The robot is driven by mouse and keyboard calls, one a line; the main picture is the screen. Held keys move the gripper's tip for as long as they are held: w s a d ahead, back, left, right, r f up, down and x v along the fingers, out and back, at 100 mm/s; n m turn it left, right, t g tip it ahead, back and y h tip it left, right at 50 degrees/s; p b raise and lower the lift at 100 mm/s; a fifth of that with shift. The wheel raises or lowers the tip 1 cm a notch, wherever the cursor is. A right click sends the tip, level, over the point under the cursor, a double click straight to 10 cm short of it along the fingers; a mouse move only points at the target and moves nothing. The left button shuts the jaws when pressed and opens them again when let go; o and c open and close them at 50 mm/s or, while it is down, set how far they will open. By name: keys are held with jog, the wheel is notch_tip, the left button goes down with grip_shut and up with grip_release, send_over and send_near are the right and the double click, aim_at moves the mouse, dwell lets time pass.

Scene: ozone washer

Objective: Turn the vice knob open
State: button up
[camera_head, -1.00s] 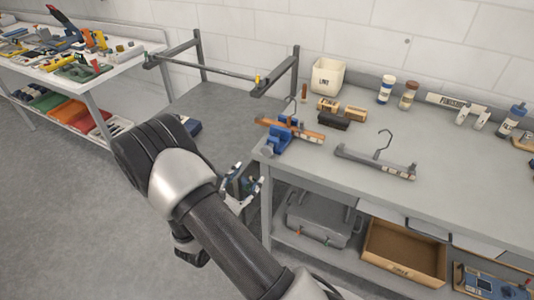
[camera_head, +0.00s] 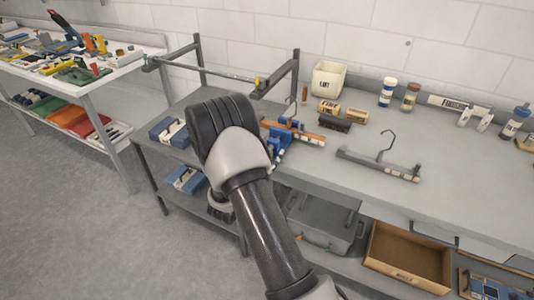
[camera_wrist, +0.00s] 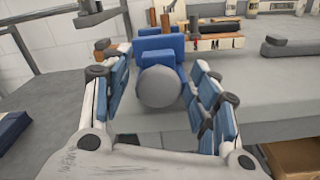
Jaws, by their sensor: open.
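The blue vice (camera_wrist: 160,47) is at the front edge of the grey workbench, with a round grey knob (camera_wrist: 158,87) facing the wrist camera. My gripper (camera_wrist: 161,72) is open, with one blue-padded finger to the left of the knob and one to the right. A gap shows on both sides of the knob, so the fingers look apart from it. In the head view the vice (camera_head: 282,136) is partly hidden by my arm, and the knob cannot be made out. A wooden hanger (camera_head: 308,136) lies at the vice; I cannot tell whether it is clamped.
A grey hanger (camera_head: 378,163) lies on the workbench (camera_head: 450,185) to the right. A white bin (camera_head: 327,79), brushes and bottles stand behind. A grey rack frame (camera_head: 215,74) rises to the left. A wooden tray (camera_head: 408,257) is on the shelf below.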

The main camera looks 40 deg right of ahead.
jog(key=shift+c, duration=0.6)
jog(key=c, duration=0.9)
jog(key=shift+c, duration=0.2)
jog(key=shift+n, duration=0.3)
jog(key=n+p, duration=0.2)
jog(key=n, duration=0.1)
jog(key=shift+r+n, duration=0.1)
jog(key=shift+n, duration=0.2)
jog(key=n+p, duration=0.2)
jog(key=n, duration=0.2)
jog(key=shift+w+p, duration=0.15)
jog(key=shift+p, duration=0.15)
jog(key=n+p, duration=0.1)
jog(key=n, duration=0.3)
jog(key=shift+a+p, duration=0.1)
jog(key=shift+p, duration=0.2)
jog(key=n+p, duration=0.1)
jog(key=n, duration=0.2)
jog(key=shift+n, duration=0.4)
jog(key=n, duration=0.2)
jog(key=n+p, duration=0.1)
jog(key=n, duration=0.1)
jog(key=n+p, duration=0.1)
jog(key=shift+w+f+n, duration=0.1)
jog(key=shift+f+n, duration=0.25)
jog(key=shift+n, duration=0.05)
